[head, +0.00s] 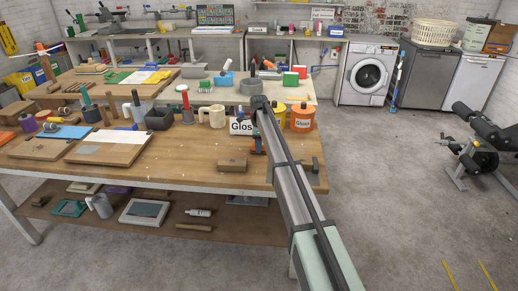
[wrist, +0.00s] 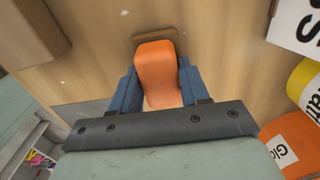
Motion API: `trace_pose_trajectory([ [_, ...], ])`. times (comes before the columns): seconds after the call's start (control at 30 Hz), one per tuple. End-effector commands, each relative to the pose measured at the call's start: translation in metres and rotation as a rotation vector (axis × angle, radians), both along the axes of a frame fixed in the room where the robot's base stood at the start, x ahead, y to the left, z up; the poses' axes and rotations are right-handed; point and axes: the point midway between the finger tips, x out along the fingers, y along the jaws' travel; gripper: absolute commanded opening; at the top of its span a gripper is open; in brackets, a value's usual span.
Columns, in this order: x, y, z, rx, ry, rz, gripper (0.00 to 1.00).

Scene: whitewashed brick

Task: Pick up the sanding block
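An orange block-shaped piece on a thin brown base, which I take for the sanding block (wrist: 156,62), lies on the wooden bench top. My gripper (wrist: 160,85) points down at it, with one blue finger on each side of the orange part. The fingers lie close along its sides, but I cannot tell whether they press on it. In the head view my gripper (head: 256,148) is small and low over the bench's right part, partly hidden by my arm.
A brown block (head: 232,165) lies to the left, near the bench's front edge. A white "Gloss" label (head: 241,127) and orange and yellow tins (head: 302,118) stand close behind and to the right. Boards and tools fill the left of the bench (head: 180,172); its front middle is mostly clear.

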Motion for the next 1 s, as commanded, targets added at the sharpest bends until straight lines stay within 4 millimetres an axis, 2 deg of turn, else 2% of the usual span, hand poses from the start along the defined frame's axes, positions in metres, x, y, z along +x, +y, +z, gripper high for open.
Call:
trace_pose_trajectory([
  [0.07, 0.000, 0.000, 0.000, 0.000, 0.000, 0.000, 0.36],
  [0.3, 0.000, 0.000, 0.000, 0.000, 0.000, 0.000, 0.13],
  [0.53, 0.000, 0.000, 0.001, 0.000, 0.000, 0.000, 0.12],
  [0.67, 0.000, 0.000, 0.009, 0.000, -0.001, 0.000, 0.12],
  [1.0, 0.001, 0.000, 0.065, 0.000, -0.001, 0.001, 0.12],
])
